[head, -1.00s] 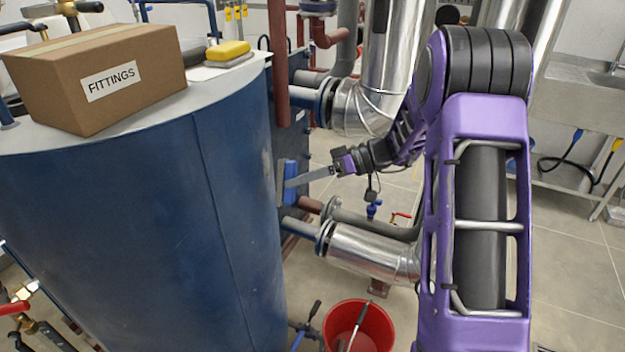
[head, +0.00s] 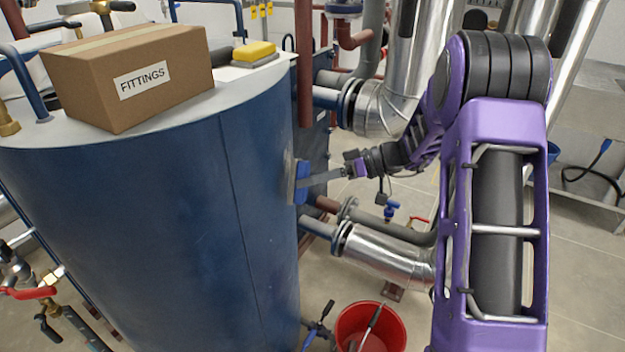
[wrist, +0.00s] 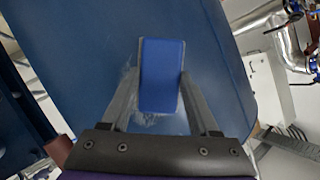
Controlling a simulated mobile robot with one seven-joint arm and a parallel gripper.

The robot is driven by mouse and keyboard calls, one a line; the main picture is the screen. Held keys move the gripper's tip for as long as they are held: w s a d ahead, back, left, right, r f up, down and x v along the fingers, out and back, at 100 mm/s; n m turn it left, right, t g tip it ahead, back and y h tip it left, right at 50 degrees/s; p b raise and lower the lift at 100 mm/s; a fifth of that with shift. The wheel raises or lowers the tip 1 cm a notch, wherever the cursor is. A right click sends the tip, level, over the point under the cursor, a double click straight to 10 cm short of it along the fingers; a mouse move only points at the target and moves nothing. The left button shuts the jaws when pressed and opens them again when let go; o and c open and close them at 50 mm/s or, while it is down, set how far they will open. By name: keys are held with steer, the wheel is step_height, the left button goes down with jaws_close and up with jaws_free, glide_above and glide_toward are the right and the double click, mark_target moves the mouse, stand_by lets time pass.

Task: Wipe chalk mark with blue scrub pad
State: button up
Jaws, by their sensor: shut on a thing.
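The blue scrub pad (wrist: 161,75) is between the two fingers of my gripper (wrist: 160,100) in the wrist view, and the gripper is shut on it. The pad lies against, or very close to, the dark blue tank wall (wrist: 85,35); exact contact cannot be told. A pale, smeared chalk mark (wrist: 127,88) shows on the wall left of the pad and below it; the pad hides part of it. In the head view the pad (head: 302,181) and my gripper (head: 318,179) are at the right side of the tank (head: 190,220).
On the tank top stand a FITTINGS box (head: 130,80) and a yellow sponge (head: 254,50). Silver pipes (head: 385,250) run close below and behind my gripper. A red bucket (head: 370,325) stands on the floor. Open floor lies to the right.

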steer(key=shift+w+a+b, duration=0.15)
steer(key=shift+a+b, duration=0.15)
steer(key=shift+a, duration=0.25)
steer(key=shift+w+a+b, duration=0.15)
steer(key=shift+a+b, duration=0.1)
steer(key=shift+a, duration=0.3)
steer(key=shift+w, duration=0.1)
